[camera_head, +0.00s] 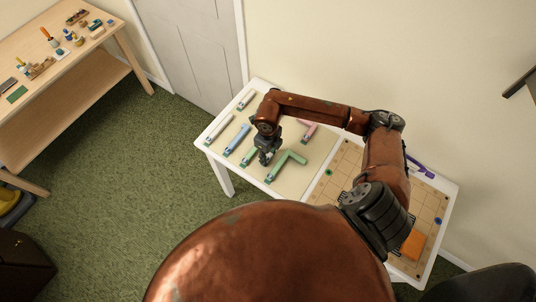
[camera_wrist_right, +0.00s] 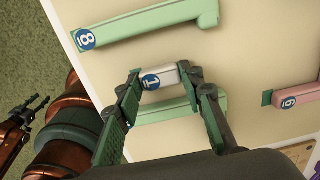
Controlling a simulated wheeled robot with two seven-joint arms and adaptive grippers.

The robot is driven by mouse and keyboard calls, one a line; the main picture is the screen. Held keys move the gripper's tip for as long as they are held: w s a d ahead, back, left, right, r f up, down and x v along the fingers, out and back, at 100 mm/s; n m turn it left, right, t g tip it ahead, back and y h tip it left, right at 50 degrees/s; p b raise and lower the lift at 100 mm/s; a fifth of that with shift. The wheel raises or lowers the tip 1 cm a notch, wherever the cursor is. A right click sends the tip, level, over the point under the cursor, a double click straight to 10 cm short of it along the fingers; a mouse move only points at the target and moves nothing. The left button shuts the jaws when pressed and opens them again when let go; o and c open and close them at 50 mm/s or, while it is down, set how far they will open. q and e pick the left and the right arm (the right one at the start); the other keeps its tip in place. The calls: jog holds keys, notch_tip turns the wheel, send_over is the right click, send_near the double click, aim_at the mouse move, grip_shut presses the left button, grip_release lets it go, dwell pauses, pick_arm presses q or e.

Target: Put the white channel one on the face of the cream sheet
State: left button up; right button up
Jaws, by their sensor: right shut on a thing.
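The white channel one (camera_wrist_right: 165,74), a short pale piece with a blue "1" label, sits between the fingertips of my right gripper (camera_wrist_right: 160,80) in the wrist view. My right gripper (camera_head: 267,156) is shut on it over the cream sheet (camera_head: 238,117), near a green piece (camera_wrist_right: 180,107). In the head view the gripper hides the channel. I cannot tell whether it touches the sheet. My left gripper (camera_wrist_right: 40,103) shows at the left edge of the wrist view, its fingertips apart and empty, away from the sheet.
On the sheet lie a green bent piece labelled 8 (camera_head: 287,166), a pink piece labelled 6 (camera_head: 308,132), a blue piece (camera_head: 238,140) and white pieces (camera_head: 218,130). A tan board (camera_head: 335,180) with an orange block (camera_head: 413,244) is at right. A workbench (camera_head: 75,60) stands at left.

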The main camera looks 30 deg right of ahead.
aim_at(268, 156)
jog(key=shift+f, duration=0.1)
jog(key=o, duration=0.5)
jog(key=shift+f, duration=0.1)
jog(key=shift+c, duration=0.2)
jog(key=o, duration=0.4)
jog(key=shift+o, duration=0.2)
notch_tip(268, 156, up, 12)
jog(key=shift+r+p, duration=0.25)
jog(key=shift+p, duration=0.1)
